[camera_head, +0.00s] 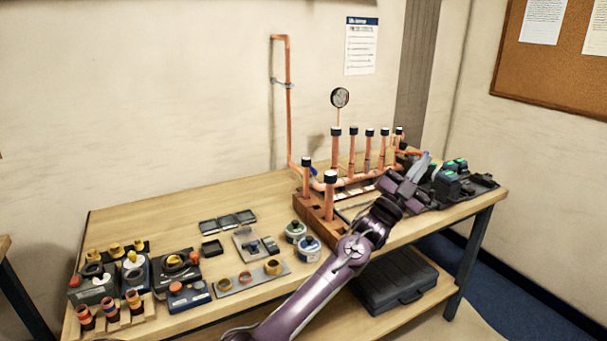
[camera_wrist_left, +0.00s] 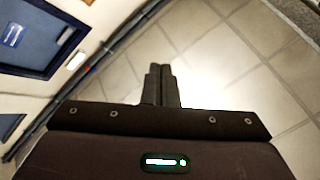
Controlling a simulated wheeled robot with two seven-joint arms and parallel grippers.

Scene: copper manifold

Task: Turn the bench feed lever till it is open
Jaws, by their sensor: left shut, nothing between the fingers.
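The copper manifold (camera_head: 350,181) stands on the wooden bench, with several black-capped upright stubs and a round gauge (camera_head: 340,97) above it. A small blue part (camera_head: 313,171) shows at its left end near the foot of the tall wall pipe; it may be the feed lever, but it is too small to tell its position. My left gripper (camera_head: 423,160) is over the right end of the manifold, apart from that blue part, and hides some of what lies behind it. In the left wrist view its fingers (camera_wrist_left: 161,84) are together with nothing between them. My right gripper is not in view.
Fittings, tape rolls and tools crowd the bench's left front. Two round tins (camera_head: 308,249) stand before the manifold. Dark tools with green parts (camera_head: 447,184) sit at the right end. A dark case (camera_head: 397,282) lies on the lower shelf. Bare wood (camera_head: 150,222) shows at the back left.

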